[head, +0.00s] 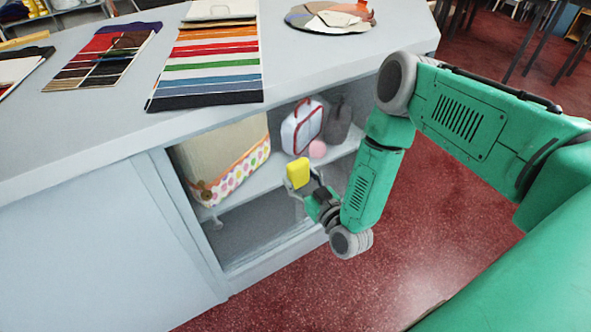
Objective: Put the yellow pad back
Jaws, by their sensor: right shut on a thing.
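The yellow pad (298,171) is a small bright block in front of the open shelf of the grey counter. My right gripper (302,188) is shut on it and holds it from below and the right, near the shelf's front edge. The fingers are small in the view and partly hidden by the pad. The shelf (262,178) has a compartment below it. I cannot tell whether the pad touches the shelf. My left gripper does not show.
On the shelf stand a polka-dot-trimmed box (228,160), a white bag with red edging (301,127), a pink ball (318,149) and a dark grey item (337,122). Fabric swatches (212,60) lie on the counter top (290,62). Red floor (430,200) is open at the right.

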